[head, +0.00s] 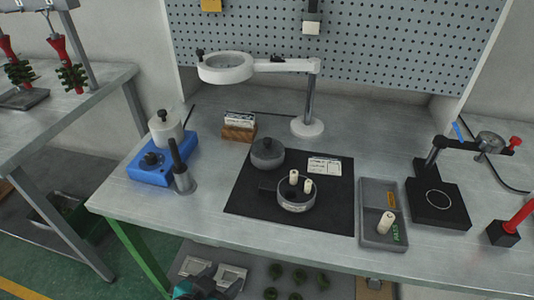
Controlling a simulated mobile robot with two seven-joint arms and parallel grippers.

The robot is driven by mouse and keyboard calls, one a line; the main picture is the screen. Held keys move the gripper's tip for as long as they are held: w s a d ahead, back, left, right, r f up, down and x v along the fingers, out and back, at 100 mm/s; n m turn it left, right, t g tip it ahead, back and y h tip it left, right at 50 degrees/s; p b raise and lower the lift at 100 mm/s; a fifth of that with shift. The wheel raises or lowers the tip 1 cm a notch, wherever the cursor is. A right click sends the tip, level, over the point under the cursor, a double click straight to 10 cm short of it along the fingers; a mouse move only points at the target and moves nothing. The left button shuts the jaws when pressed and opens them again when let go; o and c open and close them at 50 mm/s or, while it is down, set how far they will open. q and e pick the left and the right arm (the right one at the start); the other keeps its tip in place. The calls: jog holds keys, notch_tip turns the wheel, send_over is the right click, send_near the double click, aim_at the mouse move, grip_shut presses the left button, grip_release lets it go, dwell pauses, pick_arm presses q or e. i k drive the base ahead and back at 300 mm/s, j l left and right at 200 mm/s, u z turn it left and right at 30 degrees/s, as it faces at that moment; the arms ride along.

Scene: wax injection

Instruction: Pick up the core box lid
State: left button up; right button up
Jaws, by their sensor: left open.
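The core box lid appears to be the dark grey round piece with a small knob (267,153), lying at the back left of the black mat (245,200). The round core box base (297,204) stands in front of it, to its right, with two pale upright cores (294,177) in it. The lid and base are apart. My left gripper (207,277) is at the bottom edge, partly cut off, open, well below and in front of the lid, apart from it. My right gripper is not in view.
A blue heater with a white pot (148,168) and a grey metal holder (183,180) stand left of the mat. A magnifier lamp (226,68) overhangs behind. A grey tray (370,237) and a black stand (438,203) are right. The bench's front edge lies between my gripper and the mat.

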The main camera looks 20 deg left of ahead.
aim_at(267, 154)
jog(key=k+j+z, duration=0.1)
jog(key=j+z, duration=0.15)
jog(key=k+j+z, duration=0.15)
jog(key=j+z, duration=0.15)
jog(key=k+j+z, duration=0.25)
jog(key=i+j, duration=0.05)
jog(key=j, duration=0.05)
